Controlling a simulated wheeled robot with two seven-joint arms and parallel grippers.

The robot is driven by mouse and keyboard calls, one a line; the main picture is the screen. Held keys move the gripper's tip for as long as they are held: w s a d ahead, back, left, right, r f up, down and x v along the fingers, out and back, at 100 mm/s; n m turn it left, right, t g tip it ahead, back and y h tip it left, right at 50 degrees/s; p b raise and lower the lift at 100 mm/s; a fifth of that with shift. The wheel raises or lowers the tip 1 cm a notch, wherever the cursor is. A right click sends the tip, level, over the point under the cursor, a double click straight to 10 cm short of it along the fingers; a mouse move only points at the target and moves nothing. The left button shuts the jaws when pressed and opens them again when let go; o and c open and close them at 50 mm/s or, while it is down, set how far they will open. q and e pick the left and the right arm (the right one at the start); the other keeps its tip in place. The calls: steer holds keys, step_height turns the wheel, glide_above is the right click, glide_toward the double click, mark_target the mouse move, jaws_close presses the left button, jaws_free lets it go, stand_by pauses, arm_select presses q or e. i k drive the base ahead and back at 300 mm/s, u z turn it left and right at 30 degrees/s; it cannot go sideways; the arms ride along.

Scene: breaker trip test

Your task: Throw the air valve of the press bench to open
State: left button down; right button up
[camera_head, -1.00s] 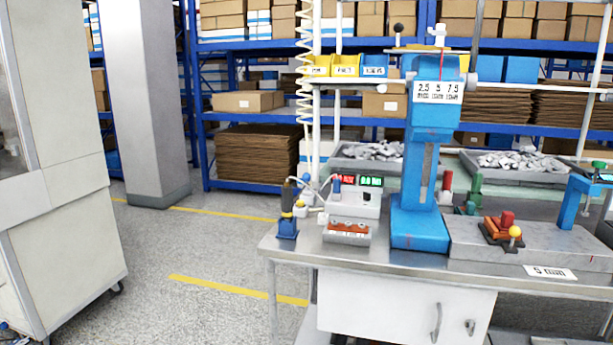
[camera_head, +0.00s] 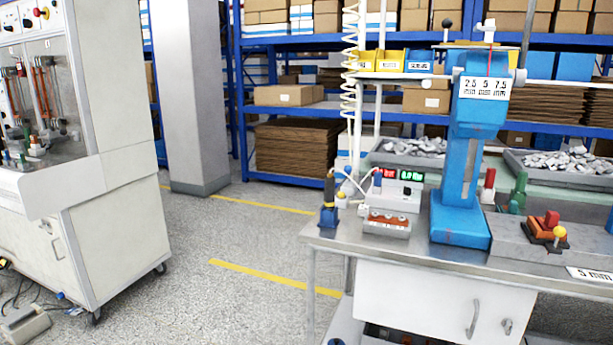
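The press bench (camera_head: 335,240) stands at the right with a metal top. A blue arbor press (camera_head: 466,170) rises from it, with a label reading 2.5, 5 and 7.5 mm. A grey unit with red and green displays (camera_head: 398,186) sits left of the press. A small blue fitting with a dark top (camera_head: 329,204) stands at the bench's left corner, beside a white coiled hose. I cannot tell for certain which part is the air valve. Neither of my grippers is in view.
A white cabinet on casters (camera_head: 112,215) with a windowed top stands at the left. A grey pedal-like box (camera_head: 30,326) and cables lie on the floor beside it. A grey pillar (camera_head: 187,100) and blue shelving stand behind. Speckled floor with yellow lines is open between cabinet and bench.

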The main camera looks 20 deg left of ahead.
mark_target(347, 169)
steer(key=u, duration=2.95)
steer(key=i, duration=0.25)
steer(key=z, duration=1.65)
steer(key=i, duration=1.45)
steer(key=z, duration=1.35)
steer(key=i, duration=0.9)
steer(key=z, duration=0.9)
